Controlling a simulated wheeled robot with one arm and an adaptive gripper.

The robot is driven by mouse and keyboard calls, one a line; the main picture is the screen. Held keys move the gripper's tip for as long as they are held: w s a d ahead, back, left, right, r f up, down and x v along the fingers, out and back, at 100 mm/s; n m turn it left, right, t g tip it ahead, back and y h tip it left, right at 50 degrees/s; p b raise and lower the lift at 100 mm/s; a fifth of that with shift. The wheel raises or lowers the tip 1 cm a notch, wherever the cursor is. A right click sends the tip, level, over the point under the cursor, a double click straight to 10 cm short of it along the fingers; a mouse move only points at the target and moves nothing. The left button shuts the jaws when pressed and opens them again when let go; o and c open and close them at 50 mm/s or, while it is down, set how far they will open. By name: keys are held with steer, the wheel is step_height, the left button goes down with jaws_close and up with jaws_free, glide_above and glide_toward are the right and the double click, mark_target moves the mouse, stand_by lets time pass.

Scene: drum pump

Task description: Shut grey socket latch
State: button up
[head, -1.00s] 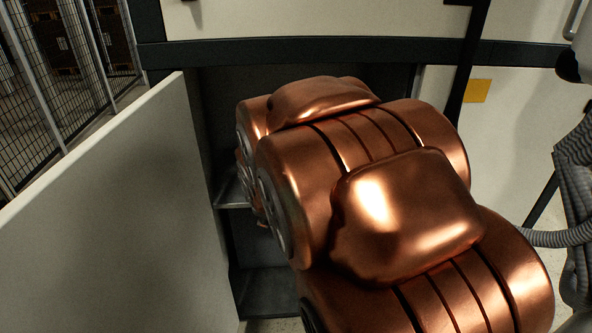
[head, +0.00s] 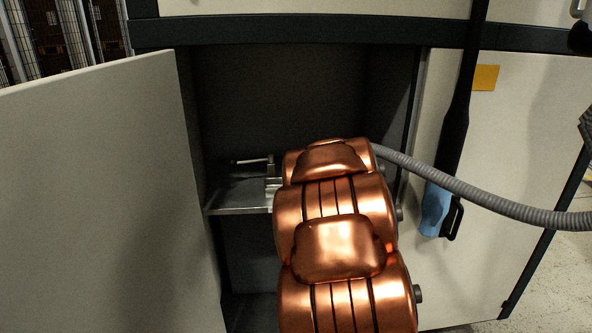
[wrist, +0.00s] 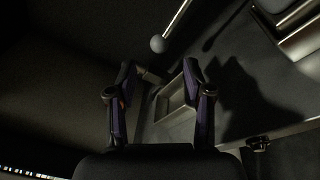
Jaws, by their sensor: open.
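In the head view, a small grey metal latch (head: 270,166) with a thin pale rod sits on the shelf inside the open cabinet, partly hidden behind my copper arm. In the wrist view, a grey rod with a ball end (wrist: 158,44) shows just beyond the fingertips, apart from them. A pale metal frame (wrist: 172,105) lies beyond and partly between the fingers. My gripper (wrist: 159,72) is open, with nothing between its fingers. In the head view, the gripper is hidden by my arm. I cannot tell from these frames how far the latch is turned.
The cabinet door (head: 100,190) stands open at left. The metal shelf (head: 235,196) has dark space above and below. A grey corrugated hose (head: 490,203) runs right from behind my arm. A black pole (head: 463,110) and a blue piece (head: 435,208) are at right.

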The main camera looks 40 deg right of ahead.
steer(key=shift+w+d, duration=0.2)
steer(key=shift+w, duration=0.2)
steer(key=shift+x, duration=3.45)
steer(key=shift+r, duration=0.1)
jaws_close()
